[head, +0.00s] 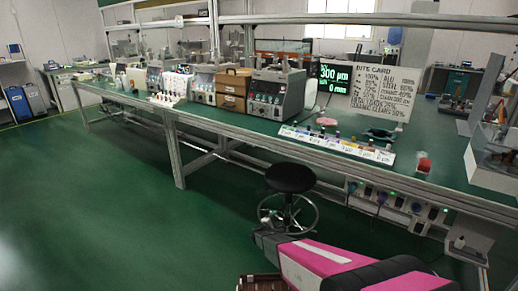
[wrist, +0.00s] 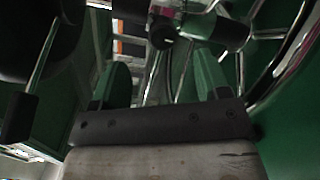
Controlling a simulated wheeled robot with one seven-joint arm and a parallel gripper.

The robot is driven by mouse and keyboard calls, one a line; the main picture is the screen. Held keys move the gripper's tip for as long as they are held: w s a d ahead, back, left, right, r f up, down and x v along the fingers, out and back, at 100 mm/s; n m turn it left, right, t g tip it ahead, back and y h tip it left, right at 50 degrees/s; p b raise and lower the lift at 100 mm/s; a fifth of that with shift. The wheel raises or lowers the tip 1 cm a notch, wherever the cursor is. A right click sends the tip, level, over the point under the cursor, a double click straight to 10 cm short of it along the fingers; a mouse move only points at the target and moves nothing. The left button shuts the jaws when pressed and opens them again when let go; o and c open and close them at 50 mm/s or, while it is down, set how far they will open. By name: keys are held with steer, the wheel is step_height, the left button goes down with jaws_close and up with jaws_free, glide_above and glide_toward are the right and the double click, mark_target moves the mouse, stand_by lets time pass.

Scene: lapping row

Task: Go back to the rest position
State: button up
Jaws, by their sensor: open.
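My gripper (head: 264,240) is low in front of the bench in the head view, at the end of my pink and black arm. It is just in front of the black stool (head: 290,179), near its chrome foot ring. In the wrist view my gripper (wrist: 162,78) shows its two fingers spread apart with nothing between them. The stool's chrome legs and ring (wrist: 285,60) fill much of the wrist view beyond the fingers. I cannot tell how wide the gap to the stool is.
The long workbench (head: 225,122) carries a grey machine (head: 277,93), brown boxes (head: 233,88), a row of labelled cards (head: 340,146) and a red-topped container (head: 424,163). A brown crate (head: 258,284) is at the bottom edge. Green floor (head: 90,210) is clear at left.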

steer(key=s+d+r+m+g, duration=0.5)
steer(key=s+d+r, duration=0.1)
steer(key=s+r, duration=0.2)
steer(key=s+d+r+m+g, duration=0.5)
steer(key=s+r, duration=0.3)
steer(key=r, duration=0.1)
steer(key=s+a+r+m+g+y, duration=0.2)
steer(key=s+r+y, duration=0.3)
steer(key=s+r, duration=0.2)
steer(key=s+a+r+m+g+y, duration=0.1)
steer(key=s+a+r+m+y, duration=0.2)
steer(key=s, duration=0.9)
step_height(320, 180, up, 5)
steer(key=y, duration=0.3)
steer(key=shift+s+a+g, duration=0.2)
steer(key=shift+a+g, duration=0.1)
steer(key=shift+g, duration=0.1)
